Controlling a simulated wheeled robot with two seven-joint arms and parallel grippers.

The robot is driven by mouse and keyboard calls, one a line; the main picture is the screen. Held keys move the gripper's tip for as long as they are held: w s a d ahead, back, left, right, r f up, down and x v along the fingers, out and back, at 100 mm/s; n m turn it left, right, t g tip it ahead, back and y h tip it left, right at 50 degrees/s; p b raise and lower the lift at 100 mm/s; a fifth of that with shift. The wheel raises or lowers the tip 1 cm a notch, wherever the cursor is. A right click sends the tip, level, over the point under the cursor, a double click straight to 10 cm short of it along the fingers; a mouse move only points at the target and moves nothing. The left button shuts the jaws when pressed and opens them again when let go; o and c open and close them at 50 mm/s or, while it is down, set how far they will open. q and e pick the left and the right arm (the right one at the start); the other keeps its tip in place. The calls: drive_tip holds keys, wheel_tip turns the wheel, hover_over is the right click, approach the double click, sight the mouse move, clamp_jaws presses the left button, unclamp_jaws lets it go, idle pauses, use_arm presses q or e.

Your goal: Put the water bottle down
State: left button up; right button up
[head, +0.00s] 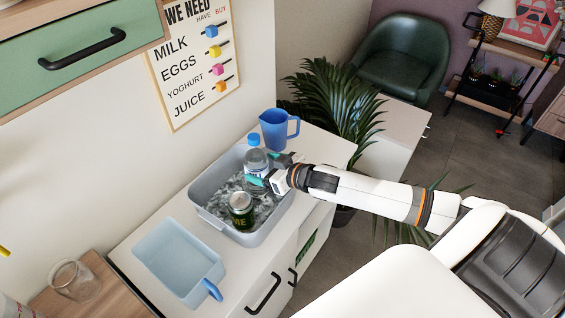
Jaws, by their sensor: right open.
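The water bottle (257,160), clear with a blue cap and blue label, stands upright in the grey tub (207,216) of ice. A dark green can (241,212) stands in the same tub, nearer the front. My right gripper (263,170) reaches in from the right with its jaws open at the bottle. Its teal fingertips lie beside the bottle; whether they touch it I cannot tell. The bottle's lower part is partly hidden by a finger and the ice. My left gripper is not in view.
A blue jug (277,129) stands behind the tub on the white cabinet. A light blue container with a blue handle (180,262) lies in front of it. A glass jar (74,280) is at lower left. A plant (337,115) stands behind the cabinet.

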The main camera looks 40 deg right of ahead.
drive_tip(key=v, duration=0.8)
drive_tip(key=shift+s+r, duration=0.1)
drive_tip(key=shift+s, duration=0.1)
idle(0.3)
